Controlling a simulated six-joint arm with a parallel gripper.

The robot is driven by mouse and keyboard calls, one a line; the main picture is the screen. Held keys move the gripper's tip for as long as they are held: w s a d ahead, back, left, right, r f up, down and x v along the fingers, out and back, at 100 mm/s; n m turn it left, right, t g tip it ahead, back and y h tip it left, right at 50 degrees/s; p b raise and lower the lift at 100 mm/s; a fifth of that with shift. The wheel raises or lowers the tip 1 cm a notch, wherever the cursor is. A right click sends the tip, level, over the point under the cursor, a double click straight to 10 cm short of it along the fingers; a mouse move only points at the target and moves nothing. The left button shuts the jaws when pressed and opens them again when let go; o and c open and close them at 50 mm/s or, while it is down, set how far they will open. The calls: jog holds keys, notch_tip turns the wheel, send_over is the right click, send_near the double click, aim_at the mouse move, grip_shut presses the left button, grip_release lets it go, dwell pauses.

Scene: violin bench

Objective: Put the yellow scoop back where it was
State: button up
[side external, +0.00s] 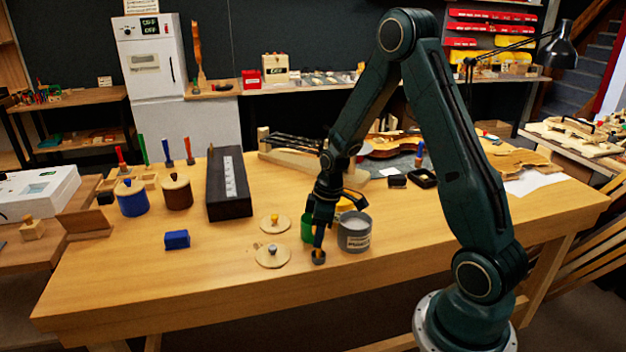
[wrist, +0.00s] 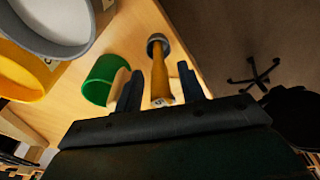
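The scoop has a yellow-brown handle (wrist: 158,78) and a small dark grey cup at its far end (wrist: 157,42). In the side view the cup (side external: 318,258) shows just below my gripper, near the front of the bench. My gripper (wrist: 160,68) has its fingers on either side of the handle, with a visible gap on both sides. In the side view my gripper (side external: 325,222) hides most of the handle. I cannot tell whether the cup touches the bench.
A grey pot (side external: 354,241) with pale contents stands close right of my gripper. A green pot (wrist: 97,82) and a yellow pot (wrist: 18,75) are close by. Two round wooden lids (side external: 272,257) lie to the left. A blue block (side external: 177,239) lies farther left. The front left bench is clear.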

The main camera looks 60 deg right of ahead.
notch_tip(320, 180, up, 10)
jog(key=s, duration=0.1)
jog(key=shift+s+d, duration=0.2)
jog(key=shift+d, duration=0.15)
dwell(0.6)
jog(key=s+a+r+m+t+h, duration=0.1)
jog(key=s+a+r, duration=0.2)
jog(key=a+r, duration=0.25)
jog(key=s+a+r+m+t, duration=0.1)
jog(key=s+a+r, duration=0.25)
jog(key=r, duration=0.25)
jog(key=s+a+r+m+t, duration=0.1)
jog(key=s+a+r, duration=0.1)
jog(key=s, duration=0.3)
jog(key=s+a+r+m+t, duration=0.1)
jog(key=s+a+r, duration=0.1)
jog(key=s+a, duration=0.2)
jog(key=shift+s+a+m, duration=0.15)
jog(key=shift+s+m, duration=0.15)
jog(key=shift+s, duration=0.55)
